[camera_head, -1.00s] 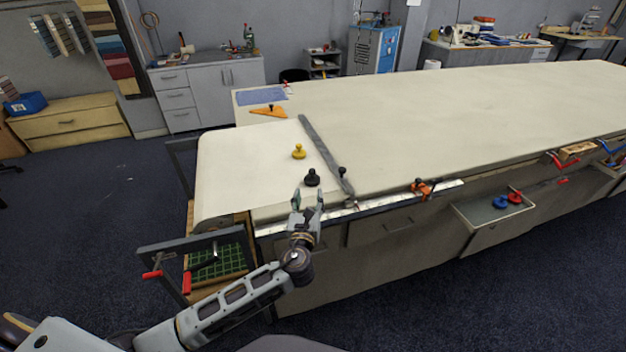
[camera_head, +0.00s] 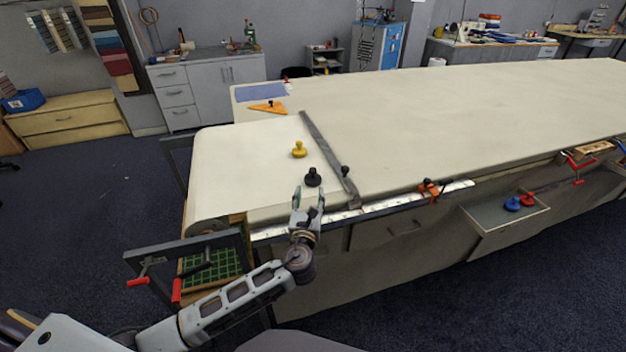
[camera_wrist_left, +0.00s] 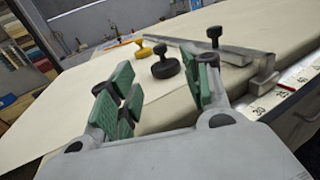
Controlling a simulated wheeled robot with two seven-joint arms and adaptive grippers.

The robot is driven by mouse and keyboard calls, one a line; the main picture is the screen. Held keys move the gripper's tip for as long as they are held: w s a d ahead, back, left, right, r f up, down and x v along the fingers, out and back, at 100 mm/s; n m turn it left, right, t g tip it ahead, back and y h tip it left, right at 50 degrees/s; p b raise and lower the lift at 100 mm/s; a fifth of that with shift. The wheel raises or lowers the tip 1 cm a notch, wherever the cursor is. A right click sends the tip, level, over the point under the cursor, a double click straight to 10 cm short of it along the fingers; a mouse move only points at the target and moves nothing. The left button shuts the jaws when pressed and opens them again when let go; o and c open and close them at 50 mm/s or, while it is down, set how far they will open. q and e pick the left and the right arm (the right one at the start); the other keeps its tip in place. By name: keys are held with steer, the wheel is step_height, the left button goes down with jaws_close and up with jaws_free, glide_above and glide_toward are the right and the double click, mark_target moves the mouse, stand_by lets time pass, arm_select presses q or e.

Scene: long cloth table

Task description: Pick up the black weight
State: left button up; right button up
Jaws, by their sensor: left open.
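The black weight (camera_head: 313,178) stands upright on the cloth table (camera_head: 480,115) near its front edge. It has a round base and a knob on top. In the left wrist view the black weight (camera_wrist_left: 165,66) shows beyond and between the green-padded fingers. My left gripper (camera_head: 309,199) is open and empty, just in front of the weight and apart from it; in the left wrist view the gripper (camera_wrist_left: 160,90) has its fingers spread. My right gripper is not in view.
A yellow weight (camera_head: 299,150) stands behind the black one. A long grey bar (camera_head: 328,155) with a black knob lies to the right. A ruler rail (camera_head: 375,211) with an orange clamp (camera_head: 429,188) runs along the front edge. The cloth left of the weights is clear.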

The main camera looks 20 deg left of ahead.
mark_target(313, 173)
arm_select(q)
steer(key=shift+x, duration=4)
steer(key=shift+w, duration=0.2)
steer(key=shift+w, duration=0.15)
steer(key=shift+f+x, duration=0.2)
steer(key=shift+x, duration=2.25)
steer(key=shift+c, duration=0.2)
jaws_close()
steer(key=shift+r, duration=0.15)
